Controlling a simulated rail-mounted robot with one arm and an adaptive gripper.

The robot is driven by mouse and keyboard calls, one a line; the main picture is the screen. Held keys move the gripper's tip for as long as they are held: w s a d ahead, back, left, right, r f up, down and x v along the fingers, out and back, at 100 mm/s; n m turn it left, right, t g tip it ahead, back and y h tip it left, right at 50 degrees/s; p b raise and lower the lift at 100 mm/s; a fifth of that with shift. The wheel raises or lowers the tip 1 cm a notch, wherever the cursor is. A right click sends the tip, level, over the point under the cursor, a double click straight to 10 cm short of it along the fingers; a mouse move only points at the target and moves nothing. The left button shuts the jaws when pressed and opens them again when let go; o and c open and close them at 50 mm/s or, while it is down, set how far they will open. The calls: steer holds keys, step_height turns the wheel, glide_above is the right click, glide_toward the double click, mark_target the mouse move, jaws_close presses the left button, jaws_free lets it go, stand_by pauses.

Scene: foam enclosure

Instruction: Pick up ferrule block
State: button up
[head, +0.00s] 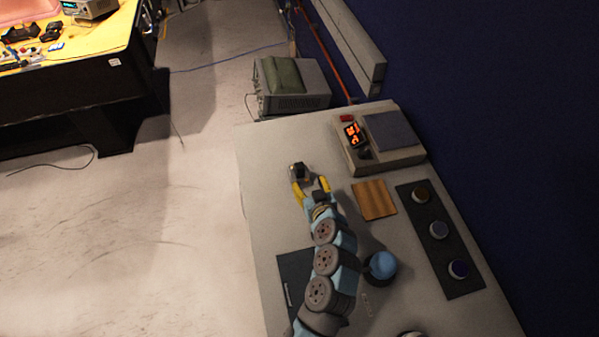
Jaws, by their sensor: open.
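My gripper (311,184) has two yellow fingers spread apart, low over the pale tabletop (265,190). Nothing shows between them. A small dark block with a lighter, metallic-looking base (299,171), which looks like the ferrule block, is on the table just beyond the fingertips. It lies nearer the left finger. I cannot tell whether the finger touches it. My arm comes up from the lower edge of the head view and hides part of the table.
A wooden square (374,199) is right of my gripper. A dark strip with three round pieces (440,240) lies at the right. A blue ball-like item (382,264) sits beside my arm. The table's left side is clear.

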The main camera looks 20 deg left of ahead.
mark_target(301, 171)
steer(key=shift+x, duration=1)
steer(key=shift+w+a+f, duration=0.2)
steer(key=shift+w+a, duration=0.2)
steer(key=shift+w, duration=0.1)
steer(key=shift+a, duration=0.1)
steer(key=shift+a+r+p+x, duration=0.15)
steer(key=shift+p+x, duration=0.2)
steer(key=shift+x, duration=0.6)
steer(key=shift+a+r+p+x, duration=0.15)
steer(key=shift+p+x, duration=0.15)
steer(key=shift+x, duration=0.65)
steer(key=shift+w+a+f, duration=0.3)
steer(key=shift+w+a, duration=0.05)
steer(key=shift+w, duration=0.05)
jaws_close()
